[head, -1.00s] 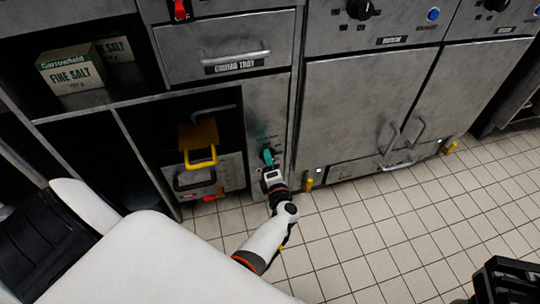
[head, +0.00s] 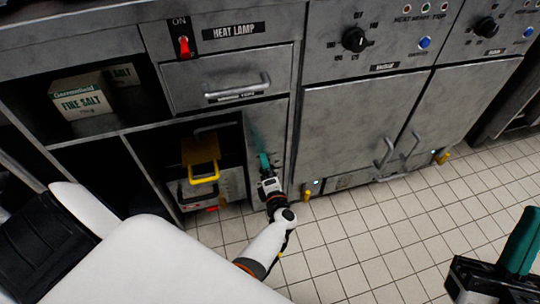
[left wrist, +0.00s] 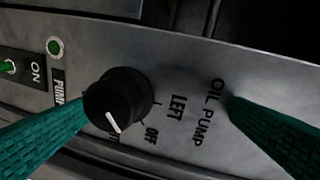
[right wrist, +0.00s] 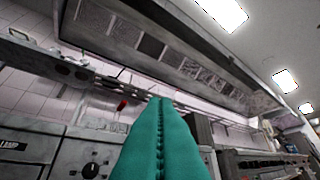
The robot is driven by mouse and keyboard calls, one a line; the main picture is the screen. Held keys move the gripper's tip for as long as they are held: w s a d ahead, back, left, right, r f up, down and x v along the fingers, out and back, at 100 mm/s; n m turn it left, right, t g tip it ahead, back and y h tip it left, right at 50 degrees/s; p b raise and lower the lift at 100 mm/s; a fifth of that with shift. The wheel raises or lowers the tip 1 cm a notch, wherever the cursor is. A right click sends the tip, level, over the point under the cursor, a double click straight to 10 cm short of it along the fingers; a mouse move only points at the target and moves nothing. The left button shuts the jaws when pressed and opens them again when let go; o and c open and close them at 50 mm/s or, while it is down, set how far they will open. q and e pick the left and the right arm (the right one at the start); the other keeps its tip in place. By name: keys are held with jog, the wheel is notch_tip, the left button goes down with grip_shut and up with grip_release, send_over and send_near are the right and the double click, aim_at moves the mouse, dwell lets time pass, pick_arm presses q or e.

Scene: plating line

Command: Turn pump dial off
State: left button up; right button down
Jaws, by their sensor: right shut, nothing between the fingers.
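The black oil pump dial (left wrist: 118,98) sits on a grey panel in the left wrist view. Its white pointer line aims down and slightly right, at a partly hidden label ending in "HT"; the OFF and LEFT labels lie to the right. My left gripper (left wrist: 158,105) is open, one teal finger at the dial's left edge, the other well right of it by the OIL PUMP lettering. In the head view my left gripper (head: 263,161) is low by the cabinet front, and the dial cannot be made out. My right gripper (right wrist: 160,102) is shut and empty, far from the dial.
A green-lit ON switch (left wrist: 14,67) and green lamp (left wrist: 55,46) are left of the dial. In the head view, a yellow-handled item (head: 201,160) sits in the bay left of my gripper. Tiled floor (head: 340,235) is open to the right.

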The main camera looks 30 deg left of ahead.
aim_at(267, 150)
pick_arm(q)
jog(key=shift+t+y, duration=0.4)
jog(key=r, duration=0.3)
jog(key=w+r+p, duration=0.1)
jog(key=r, duration=0.2)
jog(key=shift+w, duration=0.15)
jog(key=shift+s+r, duration=0.3)
jog(key=shift+r, duration=0.2)
jog(key=shift+s+d+r, duration=0.1)
jog(key=shift+r, duration=0.05)
jog(key=c, duration=0.5)
jog(key=shift+f, duration=0.5)
pick_arm(e)
jog(key=w+f+g, duration=0.1)
jog(key=w+f+g+h, duration=0.1)
jog(key=g, duration=0.1)
jog(key=f+g, duration=0.1)
jog(key=f, duration=0.1)
jog(key=shift+w+d+h, duration=0.25)
jog(key=shift+w+h, duration=0.05)
jog(key=shift+w, duration=0.1)
pick_arm(q)
jog(key=shift+f, duration=0.1)
